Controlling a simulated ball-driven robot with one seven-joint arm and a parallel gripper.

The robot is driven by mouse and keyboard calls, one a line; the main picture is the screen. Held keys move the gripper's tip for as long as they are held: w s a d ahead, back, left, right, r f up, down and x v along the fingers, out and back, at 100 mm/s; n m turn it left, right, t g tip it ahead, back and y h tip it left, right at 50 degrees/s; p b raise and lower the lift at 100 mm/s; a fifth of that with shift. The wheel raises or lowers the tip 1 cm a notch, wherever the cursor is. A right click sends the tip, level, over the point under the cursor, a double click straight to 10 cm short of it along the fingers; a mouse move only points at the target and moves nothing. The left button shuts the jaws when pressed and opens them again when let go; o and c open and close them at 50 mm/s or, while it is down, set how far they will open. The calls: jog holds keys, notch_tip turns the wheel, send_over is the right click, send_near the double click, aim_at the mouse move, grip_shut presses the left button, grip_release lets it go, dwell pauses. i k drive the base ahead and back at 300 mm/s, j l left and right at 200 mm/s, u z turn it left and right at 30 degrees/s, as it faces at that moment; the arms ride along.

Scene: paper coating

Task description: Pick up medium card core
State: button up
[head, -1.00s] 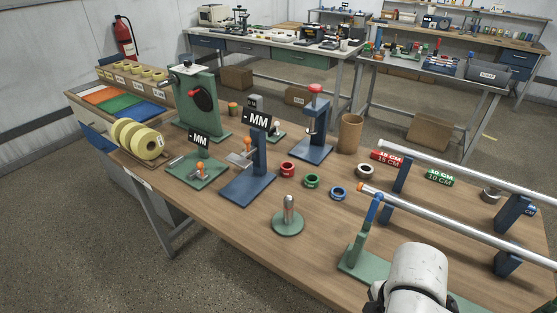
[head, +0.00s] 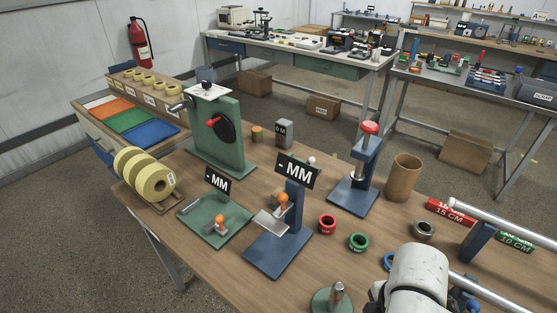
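A brown cardboard tube (head: 403,177) stands upright on the right side of the wooden table, behind the colored rings. A short ring with a grey-brown rim (head: 424,229) lies in front of it. Red (head: 327,225), green (head: 359,242) and blue (head: 389,262) rings lie in a row, the blue one partly hidden by my white arm. I cannot tell from labels which of these is the medium card core. My arm shows at the lower right, but my gripper's fingers are not visible.
Blue and green stands with "-MM" signs (head: 298,171) rise left of the rings. A blue press with a red knob (head: 369,128) stands behind them. A metal rod (head: 500,226) and red (head: 451,211) and green (head: 515,242) blocks are at right. Yellow rolls (head: 150,176) sit at left.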

aim_at(256, 138)
jog(key=i+j, duration=0.2)
jog(key=i, duration=0.15)
jog(key=i+j+z, duration=0.15)
jog(key=i+j, duration=0.25)
jog(key=i+j+z, duration=0.1)
jog(key=i+j, duration=0.2)
jog(key=i+j+z, duration=0.1)
jog(key=i+j, duration=0.15)
jog(key=j, duration=0.2)
jog(key=i+j, duration=0.25)
jog(key=j, duration=0.15)
jog(key=i+j+z, duration=0.1)
jog(key=j, duration=0.25)
jog(key=i+j, duration=0.35)
jog(key=i+j+z, duration=0.15)
jog(key=j, duration=0.25)
jog(key=i+j, duration=0.3)
jog(key=j, duration=0.15)
